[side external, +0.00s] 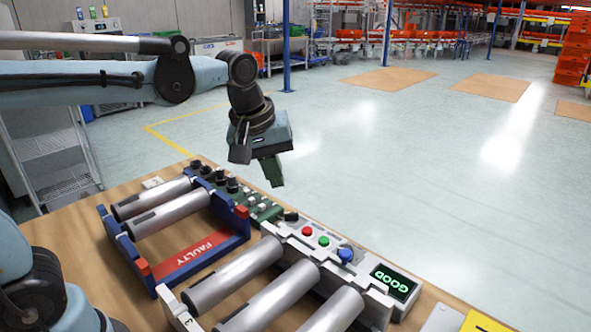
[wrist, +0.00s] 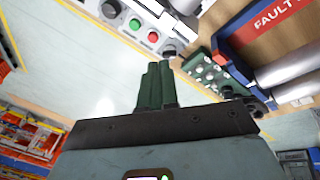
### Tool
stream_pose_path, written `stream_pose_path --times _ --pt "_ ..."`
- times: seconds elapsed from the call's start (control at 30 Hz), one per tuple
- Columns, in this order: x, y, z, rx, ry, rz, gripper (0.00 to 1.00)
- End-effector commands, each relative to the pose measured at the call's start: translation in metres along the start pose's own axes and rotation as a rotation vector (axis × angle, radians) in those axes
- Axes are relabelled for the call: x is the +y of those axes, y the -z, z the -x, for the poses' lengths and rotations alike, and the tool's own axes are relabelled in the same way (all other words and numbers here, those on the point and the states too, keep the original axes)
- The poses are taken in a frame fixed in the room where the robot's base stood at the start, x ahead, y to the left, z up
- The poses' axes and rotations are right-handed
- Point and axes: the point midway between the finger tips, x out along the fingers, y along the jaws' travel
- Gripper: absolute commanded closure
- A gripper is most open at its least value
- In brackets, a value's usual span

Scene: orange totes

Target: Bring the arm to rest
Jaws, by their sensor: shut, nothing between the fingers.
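My gripper (side external: 272,172) hangs from my arm above the far edge of the wooden table, with its green fingers pointing down. In the wrist view the two green fingers (wrist: 156,86) lie side by side, shut with nothing between them. The gripper is apart from everything on the table. Below it is a green board (side external: 262,207) with several knobs, which also shows in the wrist view (wrist: 215,72).
A blue rack marked FAULTY (side external: 205,254) holds metal cylinders. A grey control box (side external: 325,256) with coloured buttons and a display reading GOOD (side external: 391,281) stands right of it, with more cylinders (side external: 275,300) in front. Open floor lies beyond the table (side external: 80,222).

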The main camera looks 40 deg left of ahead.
Motion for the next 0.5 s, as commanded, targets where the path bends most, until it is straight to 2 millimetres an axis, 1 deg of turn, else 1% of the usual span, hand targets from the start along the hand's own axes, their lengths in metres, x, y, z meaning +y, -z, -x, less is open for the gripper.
stream_pose_path --times 0.03,0.17,0.3,0.4,0.5 --pt "-0.013 -0.005 0.000 0.023 -0.021 -0.072 1.00" --pt "-0.040 -0.015 -0.004 0.095 -0.067 -0.284 1.00" --pt "-0.068 -0.026 -0.012 0.182 -0.095 -0.504 1.00" --pt "-0.083 -0.033 -0.019 0.237 -0.101 -0.632 1.00" --pt "-0.093 -0.038 -0.025 0.278 -0.100 -0.725 1.00"
